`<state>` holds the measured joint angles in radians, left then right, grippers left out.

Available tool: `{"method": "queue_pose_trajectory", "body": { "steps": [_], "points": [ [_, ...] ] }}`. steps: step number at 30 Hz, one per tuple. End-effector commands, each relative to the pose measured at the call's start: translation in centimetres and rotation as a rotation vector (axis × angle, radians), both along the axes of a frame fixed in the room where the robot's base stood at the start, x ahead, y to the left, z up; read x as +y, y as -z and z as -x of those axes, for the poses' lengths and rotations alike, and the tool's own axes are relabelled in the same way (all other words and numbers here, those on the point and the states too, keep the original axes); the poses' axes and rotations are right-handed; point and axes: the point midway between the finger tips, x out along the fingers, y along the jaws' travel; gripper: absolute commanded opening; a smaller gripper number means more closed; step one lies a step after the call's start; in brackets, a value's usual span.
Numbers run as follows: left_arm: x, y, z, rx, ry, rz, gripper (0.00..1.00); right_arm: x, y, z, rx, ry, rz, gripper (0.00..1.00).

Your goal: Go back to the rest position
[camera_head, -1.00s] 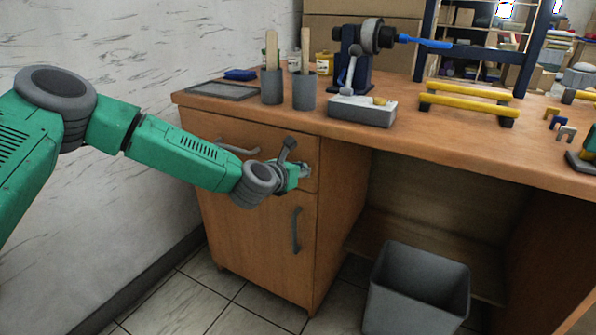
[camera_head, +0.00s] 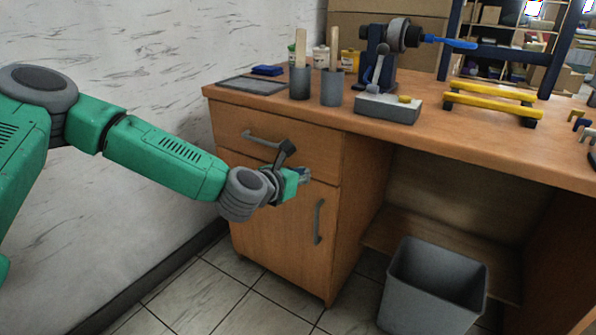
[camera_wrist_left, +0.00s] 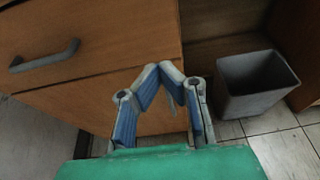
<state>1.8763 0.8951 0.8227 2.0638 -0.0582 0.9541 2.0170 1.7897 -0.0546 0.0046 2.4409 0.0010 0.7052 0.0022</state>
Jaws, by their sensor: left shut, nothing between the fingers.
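My left arm comes in from the left in the head view, green with grey joints. Its gripper (camera_head: 303,175) is in front of the wooden cabinet (camera_head: 270,225) under the desk, near the right side of the drawer front. In the left wrist view the left gripper (camera_wrist_left: 165,70) has its blue-padded fingers together with nothing between them. A cabinet handle (camera_wrist_left: 45,57) is to its left there, apart from the fingers. My right gripper is not in either view.
The wooden desk (camera_head: 470,140) holds two grey cups (camera_head: 300,82) with sticks, a dark tray (camera_head: 252,86), a blue clamp machine (camera_head: 378,70) and yellow bars (camera_head: 492,103). A grey bin (camera_head: 435,285) stands on the tiled floor. A marbled wall (camera_head: 130,60) is at the left.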

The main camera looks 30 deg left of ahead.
Motion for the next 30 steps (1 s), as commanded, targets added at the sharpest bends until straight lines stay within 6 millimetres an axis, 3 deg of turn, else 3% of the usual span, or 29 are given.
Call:
{"method": "queue_pose_trajectory", "body": {
  "steps": [3,11,14,17,20,21,24,27,30],
  "points": [
    [0.2,-0.4,1.2,0.001,0.000,0.001,0.00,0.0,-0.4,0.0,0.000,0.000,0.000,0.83],
    [0.0,-0.3,1.7,0.004,0.007,-0.010,0.00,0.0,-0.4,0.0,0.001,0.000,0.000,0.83],
    [-1.7,0.9,2.7,0.033,0.072,-0.085,0.00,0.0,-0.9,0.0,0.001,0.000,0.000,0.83],
    [-5.1,3.6,5.2,0.091,0.228,-0.274,0.00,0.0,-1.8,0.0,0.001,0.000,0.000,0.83],
    [-8.9,7.5,9.8,0.157,0.484,-0.556,0.00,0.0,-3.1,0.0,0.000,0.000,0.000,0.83],
    [-10.1,9.2,12.2,0.178,0.608,-0.682,0.00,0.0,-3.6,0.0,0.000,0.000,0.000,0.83],
    [-11.6,12.9,18.7,0.204,0.943,-0.996,0.00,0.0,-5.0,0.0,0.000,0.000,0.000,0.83],
    [-11.2,15.6,25.1,0.187,1.299,-1.287,0.00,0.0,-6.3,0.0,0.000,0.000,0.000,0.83],
    [-9.1,17.0,31.0,0.135,1.662,-1.534,0.00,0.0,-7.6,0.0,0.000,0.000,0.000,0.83]
  ]
}}
